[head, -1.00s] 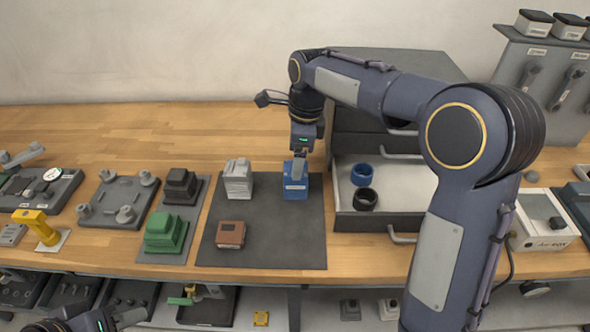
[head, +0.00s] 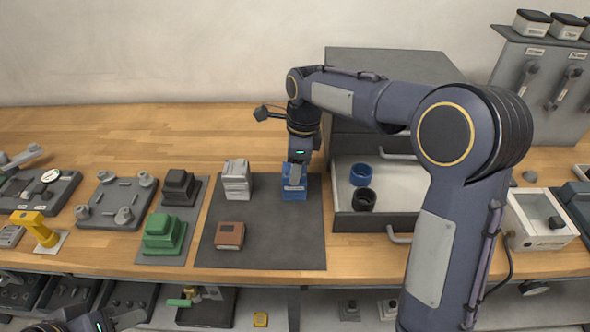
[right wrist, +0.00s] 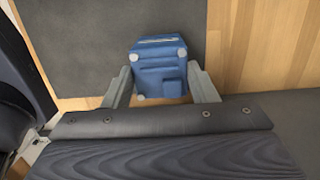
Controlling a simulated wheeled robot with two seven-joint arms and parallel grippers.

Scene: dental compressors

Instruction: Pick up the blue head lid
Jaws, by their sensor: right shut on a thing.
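The blue head lid (head: 294,193) is a small blue block at the back right of the dark grey mat (head: 275,245). My right gripper (head: 295,172) reaches down on it from above. In the right wrist view the blue head lid (right wrist: 158,68) sits between the two fingers of my right gripper (right wrist: 162,85), which are shut on its sides. I cannot tell whether the lid is clear of the mat. My left gripper (head: 125,318) shows only in part at the bottom left edge, away from the lid; its jaw state is unclear.
A grey-white block (head: 236,180) stands left of the lid, and a brown block (head: 230,235) lies nearer the front. An open drawer (head: 385,222) with a blue ring (head: 361,174) and black ring (head: 364,200) is on the right. Green (head: 163,233) and black (head: 179,187) blocks are left.

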